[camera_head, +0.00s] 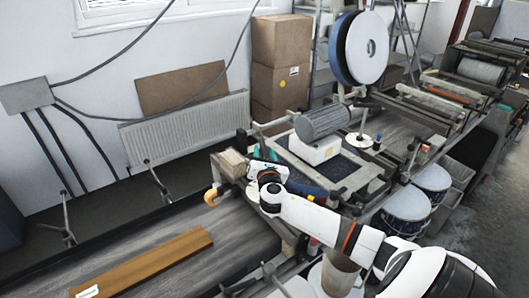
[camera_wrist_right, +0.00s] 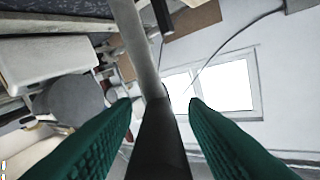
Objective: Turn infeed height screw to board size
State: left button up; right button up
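A brown wooden board (camera_head: 150,262) with a white label lies on the dark infeed conveyor (camera_head: 225,225) at the lower left. My right gripper (camera_head: 264,153) is at the infeed end of the coating machine, its teal fingers beside the machine frame. In the right wrist view the right gripper (camera_wrist_right: 158,104) is open. A black rod-like grip (camera_wrist_right: 160,140), with a grey post (camera_wrist_right: 137,45) beyond it, stands between its fingers, with gaps showing on both sides. I cannot tell for sure that this is the height screw; the head view does not show it clearly. My left gripper is not seen.
A grey motor (camera_head: 325,121) and white housing (camera_head: 316,148) sit on the machine just right of the gripper. White-and-blue drums (camera_head: 407,203) stand at right.

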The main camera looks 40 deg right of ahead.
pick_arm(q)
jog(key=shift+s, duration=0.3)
pick_arm(e)
jog(key=shift+c, duration=0.2)
grip_shut()
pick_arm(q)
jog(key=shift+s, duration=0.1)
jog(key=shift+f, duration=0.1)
pick_arm(e)
jog(key=shift+w+m+g+h, duration=0.1)
jog(key=shift+m+g+h, duration=0.2)
jog(key=shift+h, duration=0.1)
